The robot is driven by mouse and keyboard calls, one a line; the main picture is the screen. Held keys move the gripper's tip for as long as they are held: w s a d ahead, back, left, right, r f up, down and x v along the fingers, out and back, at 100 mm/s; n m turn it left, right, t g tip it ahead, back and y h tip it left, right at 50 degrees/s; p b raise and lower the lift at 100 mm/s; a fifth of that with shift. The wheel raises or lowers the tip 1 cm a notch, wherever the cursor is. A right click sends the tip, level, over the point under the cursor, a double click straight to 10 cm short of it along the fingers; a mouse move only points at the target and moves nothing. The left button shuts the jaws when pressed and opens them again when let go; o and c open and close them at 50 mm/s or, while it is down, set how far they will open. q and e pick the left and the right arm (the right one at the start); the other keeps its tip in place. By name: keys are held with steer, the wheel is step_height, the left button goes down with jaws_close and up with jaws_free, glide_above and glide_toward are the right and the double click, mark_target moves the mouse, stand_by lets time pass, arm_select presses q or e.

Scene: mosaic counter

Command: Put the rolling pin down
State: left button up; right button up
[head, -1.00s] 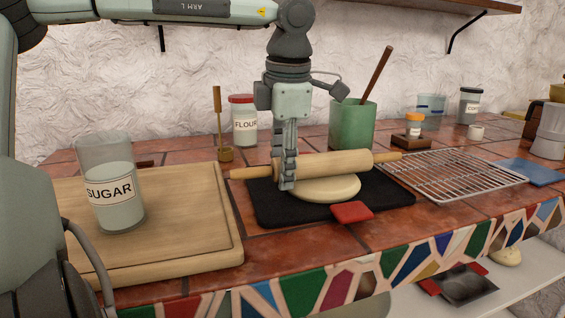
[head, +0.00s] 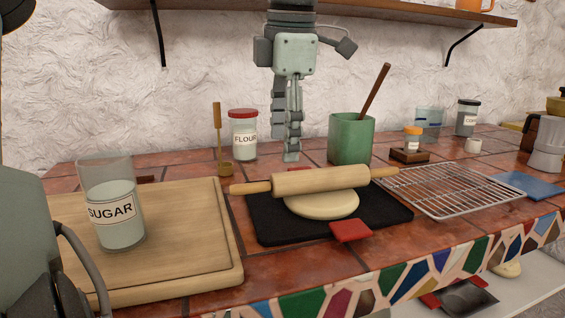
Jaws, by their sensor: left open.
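The wooden rolling pin (head: 320,180) lies across the top of a round of pale dough (head: 322,206). The dough sits on a black mat (head: 270,225) with red tabs at its edge. My left gripper (head: 291,158) points down above and behind the rolling pin, apart from it and empty. Its fingers are seen edge-on. My right gripper is not in view.
A wooden board (head: 190,230) with a sugar jar (head: 121,225) is on the left. A flour jar (head: 243,142), a green crock (head: 351,141) and a wooden stand (head: 408,156) stand behind. A wire rack (head: 450,190) lies right of the mat. A shelf (head: 400,12) hangs above.

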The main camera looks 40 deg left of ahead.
arm_select(q)
steer(key=r, duration=0.4)
steer(key=shift+s+d+r, duration=0.1)
steer(key=shift+s+d, duration=0.15)
steer(key=shift+d, duration=0.15)
